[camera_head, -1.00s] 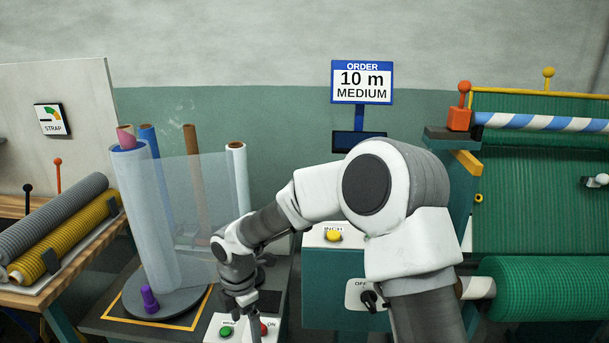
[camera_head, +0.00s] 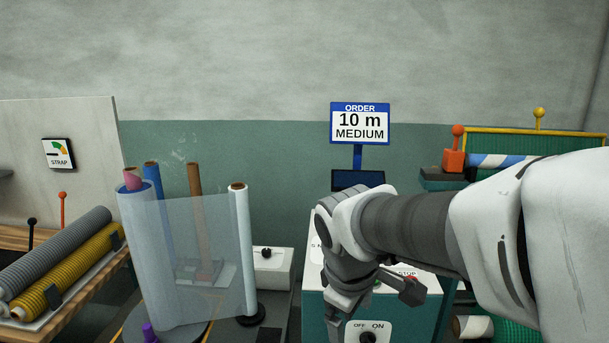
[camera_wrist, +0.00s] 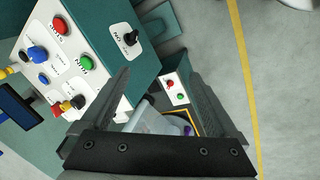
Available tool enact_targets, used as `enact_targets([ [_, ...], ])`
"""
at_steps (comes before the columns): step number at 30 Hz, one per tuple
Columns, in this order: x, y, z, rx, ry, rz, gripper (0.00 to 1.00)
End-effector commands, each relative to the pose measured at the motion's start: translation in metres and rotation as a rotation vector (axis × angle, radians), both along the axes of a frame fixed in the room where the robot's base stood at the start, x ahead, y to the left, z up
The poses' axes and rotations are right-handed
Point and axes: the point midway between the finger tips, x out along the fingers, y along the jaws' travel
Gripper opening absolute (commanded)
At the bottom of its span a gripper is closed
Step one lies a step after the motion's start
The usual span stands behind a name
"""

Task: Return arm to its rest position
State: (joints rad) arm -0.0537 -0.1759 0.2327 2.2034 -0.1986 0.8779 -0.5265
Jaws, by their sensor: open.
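My gripper (camera_head: 385,292) hangs in front of the teal control console (camera_head: 315,320) in the head view, with its fingers pointing down and right. In the wrist view my gripper (camera_wrist: 165,85) is open, with two dark fingers spread apart and nothing held between them. My arm covers much of the console and the machine at the right in the head view.
A wrapping stand with a film sheet (camera_head: 190,260) and upright rolls is left of my gripper. Grey and yellow rolls (camera_head: 70,268) lie on a wooden bench at far left. An order sign (camera_head: 360,124) reads 10 m MEDIUM. Open floor (camera_wrist: 285,90) shows at right in the wrist view.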

Motion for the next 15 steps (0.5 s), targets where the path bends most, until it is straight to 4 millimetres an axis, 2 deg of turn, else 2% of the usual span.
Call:
enact_targets([
  [1, -0.011, -0.01, 0.015, 0.026, -0.032, -0.078, 0.95],
  [6, -0.047, -0.036, 0.042, 0.145, -0.116, -0.348, 0.95],
  [12, -0.087, -0.056, 0.062, 0.312, -0.199, -0.631, 0.95],
  [15, -0.101, -0.061, 0.066, 0.382, -0.225, -0.73, 0.95],
])
